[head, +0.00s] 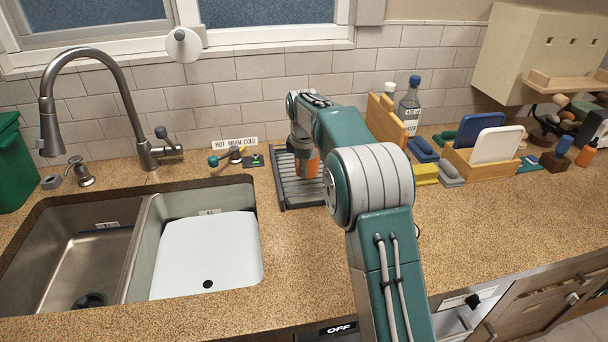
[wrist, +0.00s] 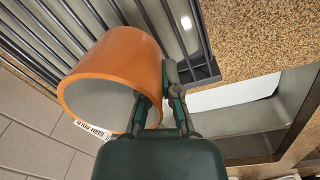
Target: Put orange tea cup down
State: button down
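The orange tea cup (head: 308,167) is over the dark slatted drying rack (head: 290,186) in the head view, partly hidden by my arm. In the wrist view the cup (wrist: 124,58) has its open mouth towards the camera, with the rack's slats (wrist: 40,47) behind it. My gripper (wrist: 160,104) is shut on the cup's wall, one finger inside the mouth and one outside. Whether the cup's base touches the slats cannot be told. In the head view my fingertips are hidden behind the arm.
The double sink (head: 137,246), with a white board (head: 207,254) in its right basin, lies left of the rack. A faucet (head: 139,135) stands behind it. A wooden board (head: 384,120), a bottle (head: 409,103) and sponges (head: 425,173) are to the right. The front counter is clear.

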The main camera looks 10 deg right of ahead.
jog(key=shift+d+f, duration=0.15)
jog(key=shift+f, duration=0.65)
jog(key=shift+f, duration=0.1)
jog(key=c, duration=0.8)
grip_release()
